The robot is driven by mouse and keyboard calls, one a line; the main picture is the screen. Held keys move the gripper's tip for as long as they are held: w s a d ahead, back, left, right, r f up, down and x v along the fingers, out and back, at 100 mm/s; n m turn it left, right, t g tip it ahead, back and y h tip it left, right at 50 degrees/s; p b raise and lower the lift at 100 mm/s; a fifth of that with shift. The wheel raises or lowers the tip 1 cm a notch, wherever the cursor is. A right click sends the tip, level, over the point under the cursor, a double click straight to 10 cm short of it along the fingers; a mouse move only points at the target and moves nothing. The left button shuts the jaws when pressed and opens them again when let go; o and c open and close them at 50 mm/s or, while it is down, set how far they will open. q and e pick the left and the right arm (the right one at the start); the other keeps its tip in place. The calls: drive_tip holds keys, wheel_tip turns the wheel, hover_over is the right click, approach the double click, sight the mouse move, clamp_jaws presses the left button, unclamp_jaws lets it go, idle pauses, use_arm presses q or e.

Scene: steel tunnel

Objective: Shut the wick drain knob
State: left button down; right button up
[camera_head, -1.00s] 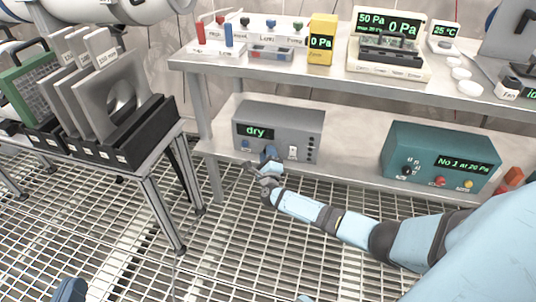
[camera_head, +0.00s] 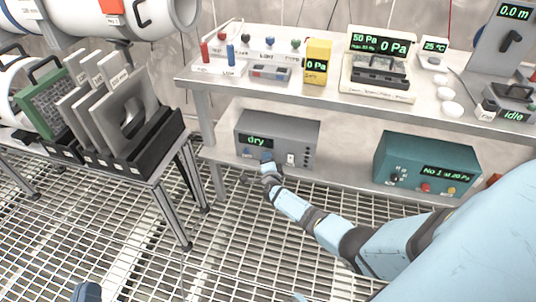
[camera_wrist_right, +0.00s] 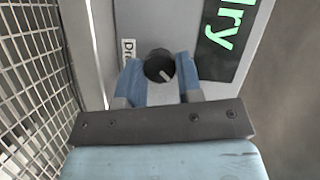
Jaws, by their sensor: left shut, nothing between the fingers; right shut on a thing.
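The drain knob (camera_wrist_right: 159,66) is a round black knob with a white pointer line, on the front of a grey box (camera_head: 300,130) with a green "dry" display. A partly hidden label starting "Dr" is beside it in the right wrist view. My right gripper (camera_wrist_right: 160,76) is shut on the knob, one blue finger on each side. In the head view, my right gripper (camera_head: 267,160) is at the box's lower front and hides the knob. The pointer line slants toward the lower right in the wrist view. My left gripper (camera_head: 88,292) shows only as a dark blue tip at the bottom edge, shut and empty.
The grey box stands on the lower shelf (camera_head: 345,165), with a teal box (camera_head: 425,163) to its right. The bench top (camera_head: 300,92) above carries instruments. A rack of grey plates (camera_head: 125,110) stands to the left. The floor is open metal grating (camera_head: 240,235).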

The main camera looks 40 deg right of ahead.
drive_tip(key=n+p, duration=0.1)
drive_tip(key=n+g+p, duration=0.1)
drive_tip(key=p, duration=0.1)
drive_tip(key=n+g+p, duration=0.1)
drive_tip(key=n+p, duration=0.1)
drive_tip(key=shift+a+r, duration=0.15)
drive_tip(key=shift+r, duration=0.1)
drive_tip(key=shift+n+g, duration=0.3)
drive_tip(key=shift+n, duration=0.1)
use_arm(q)
drive_tip(key=s+a+f+g+y, duration=0.1)
drive_tip(key=a+f+g+y, duration=0.1)
drive_tip(key=f, duration=0.3)
drive_tip(key=s+a+f+g+y+p, duration=0.1)
drive_tip(key=a+f+g+y, duration=0.1)
drive_tip(key=f, duration=0.3)
drive_tip(key=shift+s+a+g, duration=0.25)
drive_tip(key=shift+a+g, duration=0.15)
drive_tip(key=shift+g, duration=0.2)
use_arm(e)
drive_tip(key=shift+n+g, duration=0.5)
drive_tip(key=shift+n, duration=0.3)
drive_tip(key=shift+f+h, duration=0.1)
drive_tip(key=shift+h, duration=0.2)
drive_tip(key=o, duration=0.6)
drive_tip(key=shift+w, duration=0.1)
